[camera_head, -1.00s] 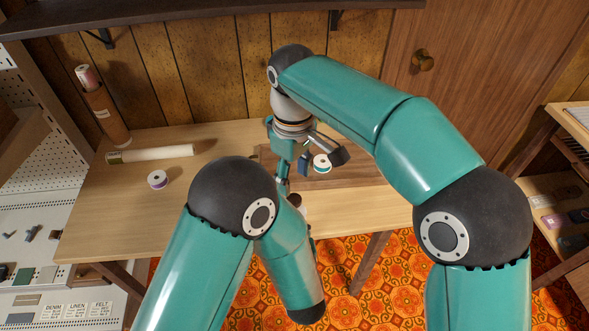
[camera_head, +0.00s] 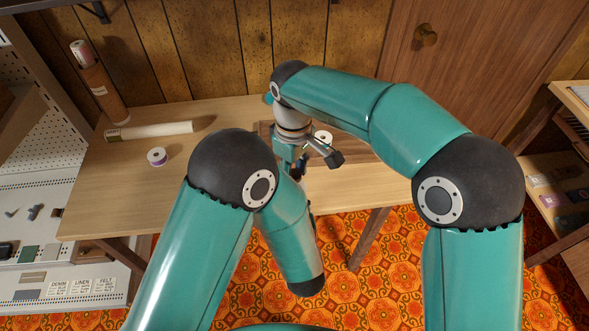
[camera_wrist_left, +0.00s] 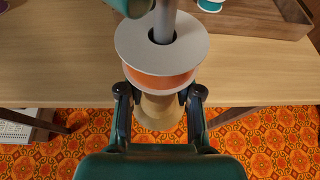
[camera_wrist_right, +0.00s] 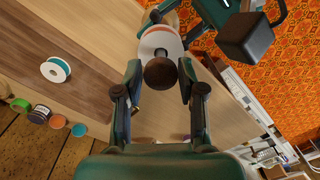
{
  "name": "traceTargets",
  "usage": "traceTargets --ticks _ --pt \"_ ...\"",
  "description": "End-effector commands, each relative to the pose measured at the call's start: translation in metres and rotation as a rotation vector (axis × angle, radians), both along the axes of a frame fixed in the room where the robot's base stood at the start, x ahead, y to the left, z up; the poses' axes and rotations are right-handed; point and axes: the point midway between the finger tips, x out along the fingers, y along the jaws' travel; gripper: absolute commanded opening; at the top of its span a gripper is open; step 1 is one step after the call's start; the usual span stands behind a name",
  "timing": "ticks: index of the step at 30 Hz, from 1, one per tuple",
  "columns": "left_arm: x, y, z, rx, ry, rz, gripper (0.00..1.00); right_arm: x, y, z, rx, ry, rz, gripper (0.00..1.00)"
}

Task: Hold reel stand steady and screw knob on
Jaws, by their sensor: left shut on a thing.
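The reel stand shows in the left wrist view as a grey rod (camera_wrist_left: 164,22) rising through a grey-flanged reel (camera_wrist_left: 187,50) wound with orange, above a pale wooden base (camera_wrist_left: 158,112). My left gripper (camera_wrist_left: 159,92) is shut on the base just under the reel. In the right wrist view the dark brown knob (camera_wrist_right: 160,73) sits in front of the reel (camera_wrist_right: 160,42). My right gripper (camera_wrist_right: 158,66) has its fingers on either side of the knob, with gaps visible; I cannot tell how far the knob is threaded. Arms hide most of this in the head view.
A wooden tray (camera_wrist_left: 255,15) lies on the table with a teal reel (camera_wrist_right: 55,70) in it. Several small reels stand beyond. A purple reel (camera_head: 157,156) and a long paper roll (camera_head: 160,130) lie on the table's left part. The table's front edge is close to the stand.

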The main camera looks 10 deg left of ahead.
Motion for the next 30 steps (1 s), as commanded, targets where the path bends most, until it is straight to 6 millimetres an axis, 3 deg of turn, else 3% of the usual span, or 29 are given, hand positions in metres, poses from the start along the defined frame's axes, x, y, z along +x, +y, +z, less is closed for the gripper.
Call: traceTargets --ticks 1,6,12,13,18,30 --pt "0.0002 -0.0001 0.0006 0.0 -0.001 0.0 0.0 0.0001 -0.0001 0.0002 0.0 0.0 0.0 0.26" --pt "0.0001 0.0 0.0005 0.0 -0.001 0.0 0.0 0.0003 -0.0001 0.0004 0.0 -0.001 0.0 0.0" --pt "0.0001 0.0001 0.0005 -0.001 -0.001 0.0 0.0 0.0006 -0.0002 0.0005 0.0 -0.001 0.0 0.0" --pt "0.0001 0.0001 0.0005 -0.001 -0.001 0.0 0.0 0.0006 -0.0002 0.0005 0.0 -0.001 0.0 0.35" --pt "0.0001 0.0 0.0005 -0.001 -0.001 0.0 0.0 0.0004 -0.0001 0.0005 0.0 -0.001 0.0 0.61" --pt "0.0002 -0.0001 0.0006 -0.001 -0.001 0.0 0.0 0.0008 0.0002 0.0057 0.001 -0.002 0.0 0.61"
